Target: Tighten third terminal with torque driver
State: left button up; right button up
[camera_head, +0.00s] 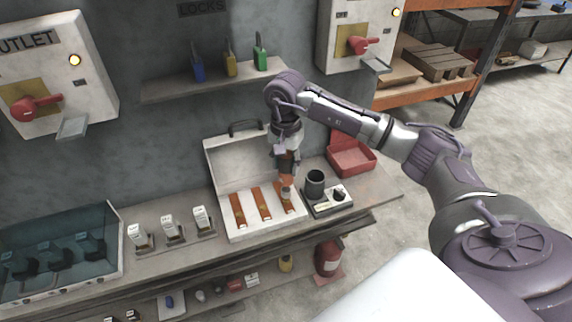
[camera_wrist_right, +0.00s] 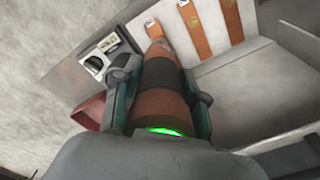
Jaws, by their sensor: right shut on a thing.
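My right gripper (camera_head: 286,150) is shut on the torque driver (camera_head: 287,168), which has an orange body with a black band. In the wrist view the driver (camera_wrist_right: 153,105) sits between the two fingers, pointing away from the camera. Its lower end is over the rightmost of three orange terminal strips (camera_head: 285,203) in the open white case (camera_head: 233,233). In the wrist view that strip (camera_wrist_right: 152,26) is mostly behind the driver. I cannot tell whether the tip touches the terminal. My left gripper is out of view.
A stand (camera_head: 329,207) with a black cup (camera_head: 316,182) is close right of the case. A red open box (camera_head: 352,160) is behind it. Switch-like units (camera_head: 172,231) stand left on the bench. A shelf with padlocks (camera_head: 213,81) is above.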

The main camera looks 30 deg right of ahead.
jog(key=shift+r+p, duration=0.6)
jog(key=shift+r, duration=0.9)
